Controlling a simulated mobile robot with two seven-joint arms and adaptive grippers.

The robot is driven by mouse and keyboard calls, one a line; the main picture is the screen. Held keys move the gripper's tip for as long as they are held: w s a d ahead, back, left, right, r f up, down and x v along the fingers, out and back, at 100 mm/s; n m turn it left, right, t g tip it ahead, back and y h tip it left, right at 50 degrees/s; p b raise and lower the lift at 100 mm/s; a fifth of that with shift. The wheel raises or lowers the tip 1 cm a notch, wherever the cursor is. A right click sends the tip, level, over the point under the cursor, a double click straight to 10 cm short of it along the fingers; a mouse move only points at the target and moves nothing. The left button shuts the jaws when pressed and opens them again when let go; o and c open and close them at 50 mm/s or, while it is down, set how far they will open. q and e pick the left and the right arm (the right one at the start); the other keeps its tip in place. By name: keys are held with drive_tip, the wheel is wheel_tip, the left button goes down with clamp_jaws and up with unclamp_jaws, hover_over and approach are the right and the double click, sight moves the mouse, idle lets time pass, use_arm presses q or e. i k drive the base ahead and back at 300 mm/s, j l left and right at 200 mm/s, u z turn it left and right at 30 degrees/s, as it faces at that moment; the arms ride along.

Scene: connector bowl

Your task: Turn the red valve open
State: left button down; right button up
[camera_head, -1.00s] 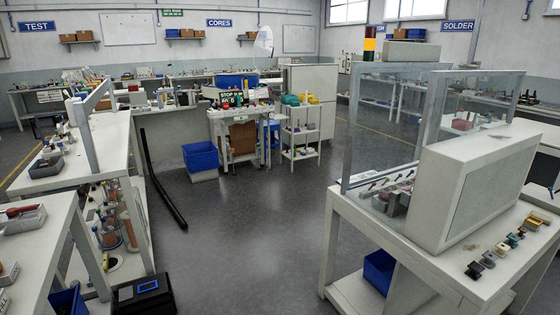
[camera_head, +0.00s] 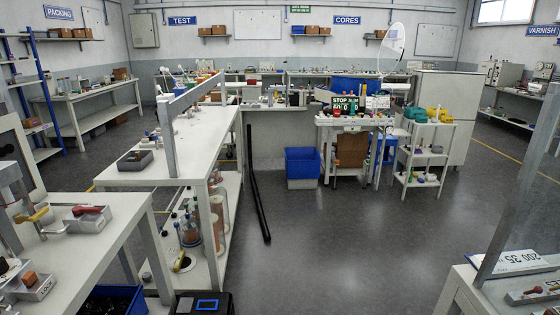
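I cannot make out a red valve for certain in the head view. A small red-handled item (camera_head: 88,209) lies in a grey tray (camera_head: 92,222) on the near left bench, but I cannot tell what it is. Neither of my grippers is in view.
Grey floor (camera_head: 340,235) lies open in the middle. A long white bench (camera_head: 205,150) stands left, with a black strip (camera_head: 257,195) on the floor beside it. A blue bin (camera_head: 302,165) and white cart (camera_head: 422,160) stand ahead. A bench corner (camera_head: 465,285) is at lower right.

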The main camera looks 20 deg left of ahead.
sight(77, 210)
drive_tip(key=i+j+u, duration=0.1)
drive_tip(key=i+u, duration=0.55)
drive_tip(key=u, duration=0.15)
drive_tip(key=i+l+u, duration=0.1)
drive_tip(key=i+u, duration=0.3)
drive_tip(key=i+j+z, duration=0.1)
drive_tip(key=i+z, duration=0.2)
drive_tip(key=i+j+z, duration=0.15)
drive_tip(key=z, duration=0.15)
drive_tip(key=i+z, duration=0.1)
drive_tip(key=z, duration=9.6)
